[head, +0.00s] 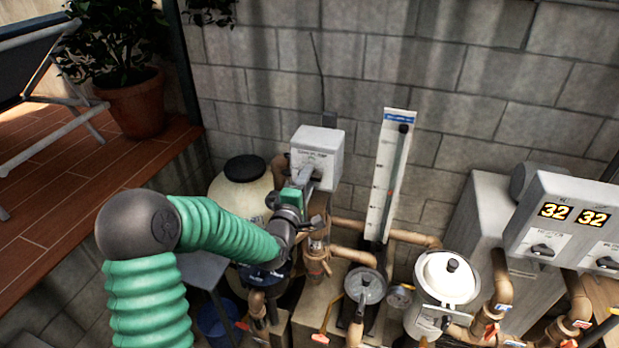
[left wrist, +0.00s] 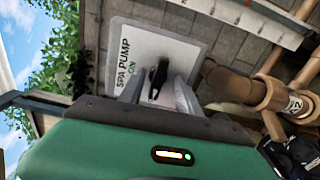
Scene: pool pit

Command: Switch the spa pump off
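The spa pump switch box is a light grey box (head: 318,150) on the block wall in the head view. In the left wrist view its face plate (left wrist: 185,42) reads "SPA PUMP" with a green "ON". A black knob (left wrist: 158,76) sits on the plate beside the "ON" mark, its long side roughly up and down in the picture. My left gripper (head: 302,178) is at the front of the box. In the left wrist view its two grey fingers (left wrist: 158,90) stand apart on either side of the knob, with gaps visible. The right gripper is out of view.
Brown pipes (head: 350,256), a tall flow gauge (head: 388,175), a white-lidded filter (head: 448,277) and a control panel reading 32 and 32 (head: 570,215) stand to the right. A cream tank (head: 235,200) is close behind my arm. A potted plant (head: 135,105) stands on the deck at left.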

